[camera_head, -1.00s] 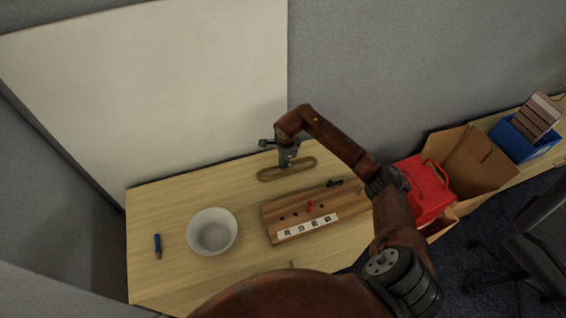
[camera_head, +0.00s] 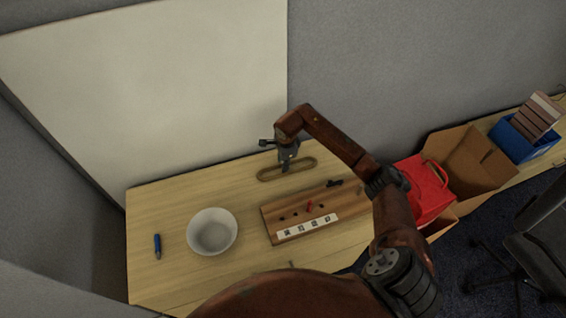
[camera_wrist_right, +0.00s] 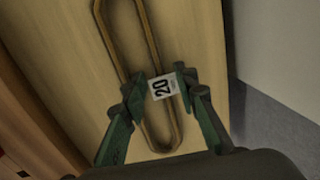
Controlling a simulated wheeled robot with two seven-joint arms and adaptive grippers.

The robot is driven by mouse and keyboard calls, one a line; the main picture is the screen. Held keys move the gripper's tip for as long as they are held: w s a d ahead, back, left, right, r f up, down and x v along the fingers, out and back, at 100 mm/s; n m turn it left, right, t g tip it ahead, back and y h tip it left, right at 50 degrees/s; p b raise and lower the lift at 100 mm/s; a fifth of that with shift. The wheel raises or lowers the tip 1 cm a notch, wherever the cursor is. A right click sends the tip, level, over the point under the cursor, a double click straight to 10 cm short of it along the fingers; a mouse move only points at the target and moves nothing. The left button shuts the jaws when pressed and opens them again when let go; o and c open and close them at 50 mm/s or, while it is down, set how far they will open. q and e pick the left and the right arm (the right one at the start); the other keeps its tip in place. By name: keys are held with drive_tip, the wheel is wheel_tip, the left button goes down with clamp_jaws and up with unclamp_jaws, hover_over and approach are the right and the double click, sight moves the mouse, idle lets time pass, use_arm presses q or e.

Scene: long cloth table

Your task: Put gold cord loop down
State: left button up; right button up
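The gold cord loop (camera_head: 263,177) is a long, narrow ring near the back edge of the wooden table. It also shows in the right wrist view (camera_wrist_right: 150,30), running lengthwise below the fingers, and looks flat on the tabletop. A small white tag marked 20 (camera_wrist_right: 165,86) shows at the loop between my fingers. My right gripper (camera_head: 284,168) points down over the loop. In the right wrist view its green fingers (camera_wrist_right: 162,85) stand apart, one on each side of the loop; whether they touch it is unclear. My left gripper is not in view.
A wooden board (camera_head: 270,214) with small pegs and a label strip lies in front of the loop. A white bowl (camera_head: 212,232) and a blue marker (camera_head: 157,246) are at left. A red bag (camera_head: 428,192), cardboard box (camera_head: 470,160) and blue bin (camera_head: 527,147) stand at right.

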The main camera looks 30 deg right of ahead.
wheel_tip(320, 180, up, 12)
drive_tip(key=s, duration=0.2)
drive_tip(key=shift+a+f+p, duration=0.15)
drive_tip(key=shift+a+p, duration=0.1)
drive_tip(key=shift+p, duration=0.1)
